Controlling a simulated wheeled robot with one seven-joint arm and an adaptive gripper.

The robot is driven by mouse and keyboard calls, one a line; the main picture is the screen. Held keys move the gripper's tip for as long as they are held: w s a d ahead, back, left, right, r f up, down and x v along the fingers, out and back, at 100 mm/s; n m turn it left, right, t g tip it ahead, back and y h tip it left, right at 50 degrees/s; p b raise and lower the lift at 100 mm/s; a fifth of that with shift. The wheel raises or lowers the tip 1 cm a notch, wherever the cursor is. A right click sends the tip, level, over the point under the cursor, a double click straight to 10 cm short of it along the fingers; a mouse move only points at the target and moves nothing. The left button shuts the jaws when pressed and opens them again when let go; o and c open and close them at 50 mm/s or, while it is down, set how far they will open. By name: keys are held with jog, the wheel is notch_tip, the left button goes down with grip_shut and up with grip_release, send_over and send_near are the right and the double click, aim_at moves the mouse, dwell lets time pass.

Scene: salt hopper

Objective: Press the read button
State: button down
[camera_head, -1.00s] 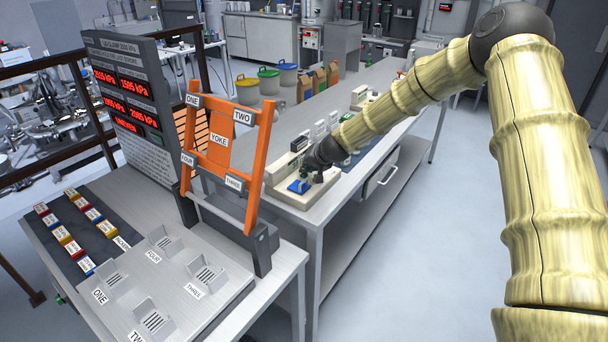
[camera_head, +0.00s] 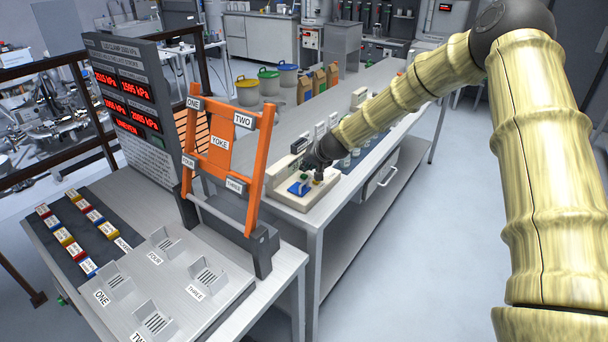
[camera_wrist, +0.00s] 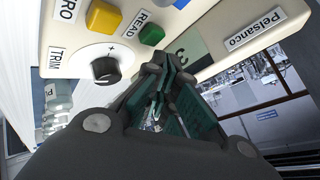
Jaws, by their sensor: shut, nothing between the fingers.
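The cream instrument (camera_head: 285,197) sits at the near end of the long bench in the head view. In the wrist view its panel (camera_wrist: 82,32) shows a green button (camera_wrist: 151,34) beside a READ label (camera_wrist: 136,22). A yellow button (camera_wrist: 103,17) and a black TRIM knob (camera_wrist: 106,69) are to the left. My gripper (camera_wrist: 166,66) is shut and empty, its fingertips just below and right of the green button. I cannot tell whether they touch the panel. In the head view my gripper (camera_head: 318,163) is over the instrument, small and partly hidden by my wrist.
An orange yoke frame (camera_head: 220,142) stands left of the instrument, beside a pressure display board (camera_head: 128,100). A grey plate with several numbered cradles (camera_head: 165,285) lies in front. Several jars (camera_wrist: 56,100) stand along the bench. A Pelsanco label (camera_wrist: 251,28) marks the panel's right edge.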

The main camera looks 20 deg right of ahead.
aim_at(307, 174)
jog(key=shift+r, duration=0.1)
jog(key=shift+r+p, duration=1.6)
jog(key=shift+r, duration=0.85)
jog(key=shift+s+f, duration=0.1)
jog(key=shift+f, duration=0.05)
